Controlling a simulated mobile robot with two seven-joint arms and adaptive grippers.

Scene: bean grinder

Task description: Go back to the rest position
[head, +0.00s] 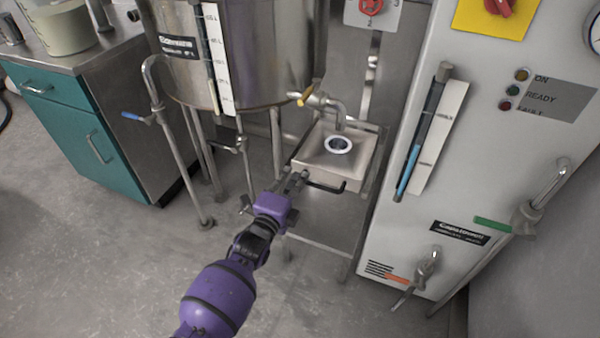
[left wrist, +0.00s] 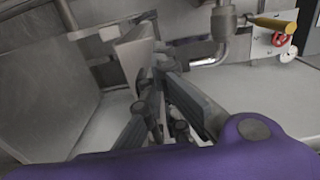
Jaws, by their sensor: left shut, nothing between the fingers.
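My left gripper (head: 292,184) is at the front left of a square metal box (head: 352,168) under a tank spout. In the head view it is close to a dark bar handle (head: 326,187) on the box's front; I cannot tell whether they touch. In the left wrist view the fingers (left wrist: 158,75) are together with nothing visible between them. My purple left arm reaches in from the bottom of the head view. My right gripper is not in view.
A steel tank (head: 270,60) with a yellow-handled spout (head: 306,94) stands behind. A white cabinet (head: 400,230) with valves is at the right. A teal cabinet (head: 85,140) is at the left. Pipes and legs stand around the box. The floor (head: 110,270) at the lower left is clear.

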